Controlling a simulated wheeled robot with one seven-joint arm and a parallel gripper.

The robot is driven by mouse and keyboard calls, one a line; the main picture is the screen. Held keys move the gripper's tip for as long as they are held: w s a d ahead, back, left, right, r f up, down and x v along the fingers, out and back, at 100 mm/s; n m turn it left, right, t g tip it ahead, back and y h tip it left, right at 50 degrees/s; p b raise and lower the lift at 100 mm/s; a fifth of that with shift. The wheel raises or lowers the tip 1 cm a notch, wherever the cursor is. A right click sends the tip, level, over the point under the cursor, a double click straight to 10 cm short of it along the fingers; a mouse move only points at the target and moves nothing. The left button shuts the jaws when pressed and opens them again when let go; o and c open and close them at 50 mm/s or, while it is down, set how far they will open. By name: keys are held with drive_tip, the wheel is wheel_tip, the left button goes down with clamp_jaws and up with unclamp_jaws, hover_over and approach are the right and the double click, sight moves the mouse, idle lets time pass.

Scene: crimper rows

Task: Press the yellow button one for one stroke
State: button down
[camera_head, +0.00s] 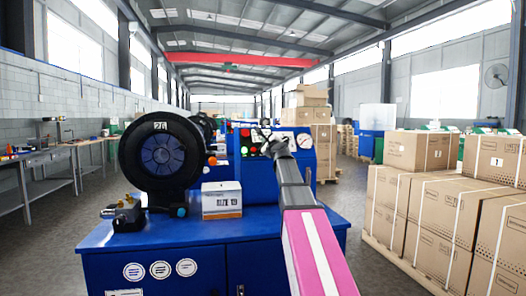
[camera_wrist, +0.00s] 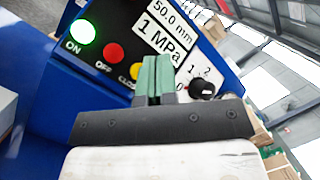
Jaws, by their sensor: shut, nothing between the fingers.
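In the wrist view the yellow button (camera_wrist: 136,71) sits on the blue control panel (camera_wrist: 68,78), above a label that reads "CLO" before it is cut off. My gripper (camera_wrist: 157,62) has its green fingers shut together with nothing between them. The fingers cover the right side of the yellow button; whether they touch it cannot be told. In the head view my gripper (camera_head: 265,138) is at the front of the panel on the blue machine. The buttons there are too small to tell apart well.
A lit green ON button (camera_wrist: 82,31) and a red OFF button (camera_wrist: 114,53) lie left of the yellow one. A black knob (camera_wrist: 201,89) is to the right. A white box (camera_head: 222,205) and a large black crimper head (camera_head: 162,160) stand on the blue cabinet.

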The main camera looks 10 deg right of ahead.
drive_tip(key=shift+w+f, duration=0.65)
drive_tip(key=shift+w, duration=0.35)
drive_tip(key=shift+w+f, duration=0.65)
drive_tip(key=shift+w, duration=0.3)
drive_tip(key=shift+w, duration=0.1)
idle(0.6)
drive_tip(key=shift+w+f, duration=0.2)
drive_tip(key=shift+w, duration=0.05)
drive_tip(key=shift+w+f, duration=0.25)
drive_tip(key=shift+w, duration=0.1)
idle(0.9)
drive_tip(key=shift+s, duration=0.1)
drive_tip(key=shift+s+r, duration=0.5)
drive_tip(key=shift+s, duration=0.15)
drive_tip(key=shift+s+r, duration=0.7)
drive_tip(key=shift+s, duration=0.35)
drive_tip(key=shift+s+r, duration=0.7)
drive_tip(key=shift+s, duration=0.3)
drive_tip(key=shift+f, duration=0.1)
